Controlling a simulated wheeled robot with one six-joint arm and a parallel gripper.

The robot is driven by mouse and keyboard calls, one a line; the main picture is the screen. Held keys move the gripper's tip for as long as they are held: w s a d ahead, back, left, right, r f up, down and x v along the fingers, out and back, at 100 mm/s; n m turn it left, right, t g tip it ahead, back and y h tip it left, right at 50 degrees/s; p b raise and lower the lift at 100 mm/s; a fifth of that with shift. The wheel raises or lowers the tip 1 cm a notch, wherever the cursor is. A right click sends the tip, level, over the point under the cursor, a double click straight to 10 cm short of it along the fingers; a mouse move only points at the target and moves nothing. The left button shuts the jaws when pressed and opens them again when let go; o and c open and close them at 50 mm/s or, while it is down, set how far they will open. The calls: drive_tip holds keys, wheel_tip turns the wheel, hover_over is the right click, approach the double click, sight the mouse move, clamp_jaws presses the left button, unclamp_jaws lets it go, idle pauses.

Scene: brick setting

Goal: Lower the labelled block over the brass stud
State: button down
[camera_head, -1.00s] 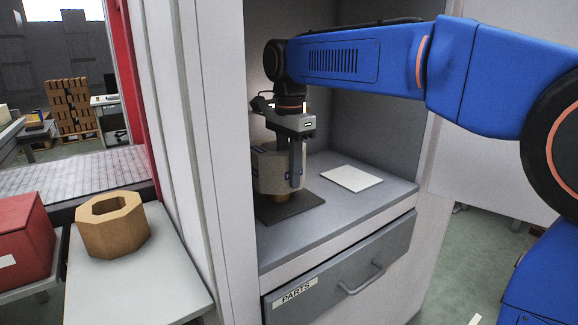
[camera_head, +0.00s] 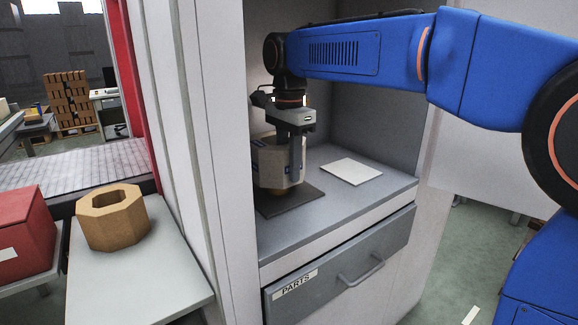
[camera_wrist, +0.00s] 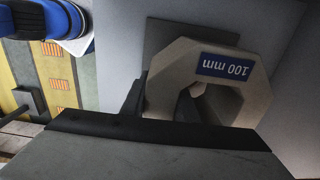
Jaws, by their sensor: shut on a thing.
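The labelled block (camera_head: 270,158) is a pale grey eight-sided ring in the cabinet bay. My gripper (camera_head: 296,160) is shut on its wall from above. In the wrist view the block (camera_wrist: 250,98) shows a blue "100 mm" label, upside down, beside its central hole. The block looks roughly upright.
A white flat square (camera_head: 352,171) lies on the shelf to the right. The cabinet's side walls stand close around my arm. A "PARTS" drawer (camera_head: 340,265) is below. A tan octagonal ring (camera_head: 113,220) and a red box (camera_head: 22,235) are outside, at left.

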drive_tip(key=shift+f, duration=1.35)
drive_tip(key=shift+r, duration=0.1)
wheel_tip(320, 180, up, 9)
drive_tip(key=shift+f, duration=0.2)
drive_tip(key=shift+f, duration=0.2)
idle(0.4)
drive_tip(key=shift+f, duration=2.65)
drive_tip(key=shift+f, duration=1.5)
drive_tip(key=c, duration=1.3)
unclamp_jaws()
